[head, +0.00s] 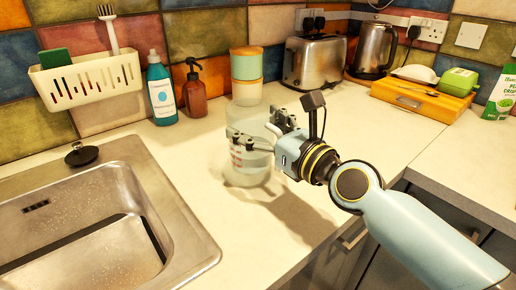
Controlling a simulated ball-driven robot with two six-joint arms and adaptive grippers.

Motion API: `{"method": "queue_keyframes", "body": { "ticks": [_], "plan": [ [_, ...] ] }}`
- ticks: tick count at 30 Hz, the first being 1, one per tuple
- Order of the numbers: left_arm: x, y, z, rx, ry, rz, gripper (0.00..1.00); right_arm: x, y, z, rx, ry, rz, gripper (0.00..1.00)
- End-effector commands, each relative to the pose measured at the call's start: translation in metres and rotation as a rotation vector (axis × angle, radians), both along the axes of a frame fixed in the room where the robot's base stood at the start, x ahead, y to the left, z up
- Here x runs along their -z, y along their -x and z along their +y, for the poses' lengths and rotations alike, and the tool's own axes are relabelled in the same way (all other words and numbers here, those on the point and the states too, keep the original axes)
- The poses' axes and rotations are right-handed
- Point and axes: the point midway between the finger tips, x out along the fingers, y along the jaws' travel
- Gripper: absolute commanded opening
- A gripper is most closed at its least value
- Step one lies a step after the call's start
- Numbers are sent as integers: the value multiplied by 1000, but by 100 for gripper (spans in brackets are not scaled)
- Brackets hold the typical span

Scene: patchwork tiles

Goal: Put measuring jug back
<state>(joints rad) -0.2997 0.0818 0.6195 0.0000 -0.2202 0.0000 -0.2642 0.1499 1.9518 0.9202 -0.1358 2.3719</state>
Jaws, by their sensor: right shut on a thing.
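The measuring jug (246,168) is a clear container with red markings, in the middle of the head view over the pale worktop. My right gripper (258,140) comes in from the right and is shut on the jug near its upper part. The fingers partly cover the jug. A shadow falls on the worktop to its right; I cannot tell whether the jug's base touches the surface. My left gripper is not in view.
A steel sink (90,230) is at the left. A teal bottle (162,92), an amber pump bottle (195,95) and a lidded canister (247,66) stand behind. A toaster (314,62), a kettle (374,48) and a wooden box (415,98) are at the back right. Worktop right of the jug is clear.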

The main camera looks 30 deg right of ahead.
Motion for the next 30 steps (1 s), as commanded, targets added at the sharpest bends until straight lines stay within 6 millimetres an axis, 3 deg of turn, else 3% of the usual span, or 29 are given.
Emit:
{"method": "queue_keyframes", "body": {
  "ticks": [7, 20, 21, 25, 30],
  "plan": [
    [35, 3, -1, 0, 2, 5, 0, 36, 0, 0, 0, 0, -1, 36],
    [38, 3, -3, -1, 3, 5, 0, 38, 0, 0, 1, 0, -2, 36],
    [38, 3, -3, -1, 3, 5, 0, 39, 1, 0, 0, 0, 0, 85],
    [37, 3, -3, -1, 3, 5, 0, 38, 1, 0, 0, 0, 0, 100],
    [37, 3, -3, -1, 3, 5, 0, 38, 1, 0, 0, 0, 0, 100]
  ]
}}
